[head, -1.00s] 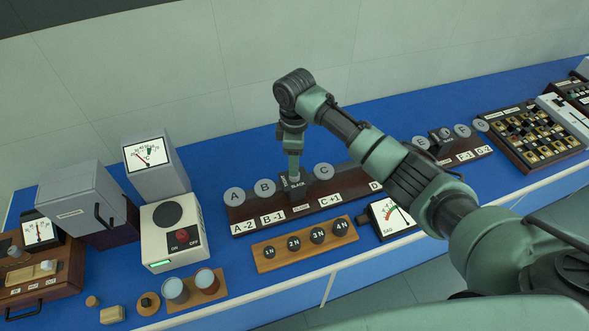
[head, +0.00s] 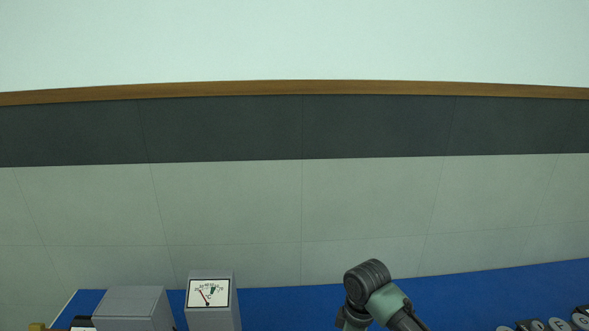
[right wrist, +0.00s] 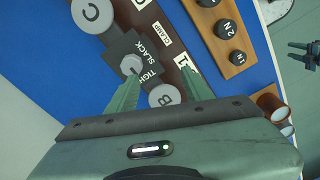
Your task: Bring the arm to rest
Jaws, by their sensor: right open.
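My right arm shows at the bottom of the head view, with its dark joint (head: 367,282) above the bench; its gripper is below that picture. In the right wrist view my right gripper (right wrist: 158,74) is open, its two green fingers apart with nothing held between them. Past the fingers is a dark clamp block marked SLACK and TIGHT, with a grey knob (right wrist: 131,64) close to the left fingertip. I cannot tell whether they touch. A small dark green pronged shape at the right edge looks like my left gripper (right wrist: 299,52); its jaws are too small to judge.
Grey discs C (right wrist: 91,10) and B (right wrist: 164,97) flank the clamp. A wooden weight rack (right wrist: 238,73) and brown-topped cups (right wrist: 272,106) lie nearby. In the head view, a dial meter (head: 209,294) and grey box (head: 132,306) stand on the blue bench (head: 290,305), before a plain wall.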

